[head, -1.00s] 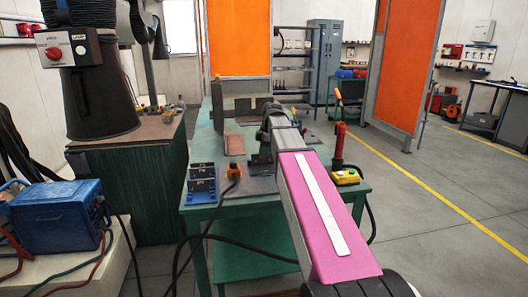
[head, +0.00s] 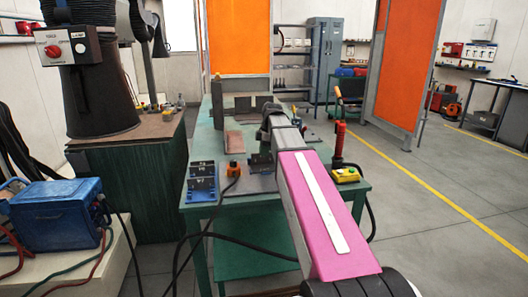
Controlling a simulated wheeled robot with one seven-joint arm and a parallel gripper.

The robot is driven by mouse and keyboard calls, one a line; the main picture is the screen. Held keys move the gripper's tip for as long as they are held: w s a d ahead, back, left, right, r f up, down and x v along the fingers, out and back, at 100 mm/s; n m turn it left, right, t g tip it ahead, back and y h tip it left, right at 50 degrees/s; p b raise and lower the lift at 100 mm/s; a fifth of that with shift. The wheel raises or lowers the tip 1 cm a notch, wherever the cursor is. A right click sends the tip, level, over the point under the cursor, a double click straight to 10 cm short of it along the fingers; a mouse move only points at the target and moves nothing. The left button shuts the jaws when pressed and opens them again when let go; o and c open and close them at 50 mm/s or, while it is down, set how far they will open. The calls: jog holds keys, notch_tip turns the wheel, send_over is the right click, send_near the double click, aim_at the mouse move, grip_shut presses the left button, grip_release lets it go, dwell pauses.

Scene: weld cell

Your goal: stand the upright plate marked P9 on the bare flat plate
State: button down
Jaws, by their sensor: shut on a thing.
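My gripper (head: 270,133) is at the far end of my pink arm, over the middle of the green table. It is seen from behind, so its fingers are mostly hidden. A small dark upright piece (head: 261,159) shows just below it. I take this to be the plate P9 in the jaws; no mark on it can be read. A bare grey flat plate (head: 262,184) lies on the table below and nearer, partly covered by my arm. I cannot tell whether the dark piece touches it.
A blue rack (head: 203,183) with labelled slots stands at the table's near left. An orange-topped device (head: 234,168) with a cable is beside it. A brown block (head: 235,142) and dark upright plates (head: 243,104) lie beyond. A red torch-like tool (head: 339,146) and yellow box (head: 346,175) stand right.

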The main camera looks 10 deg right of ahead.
dwell(0.4)
jog(key=c, duration=1.2)
grip_release()
jog(key=shift+o, duration=0.2)
jog(key=shift+r, duration=3.95)
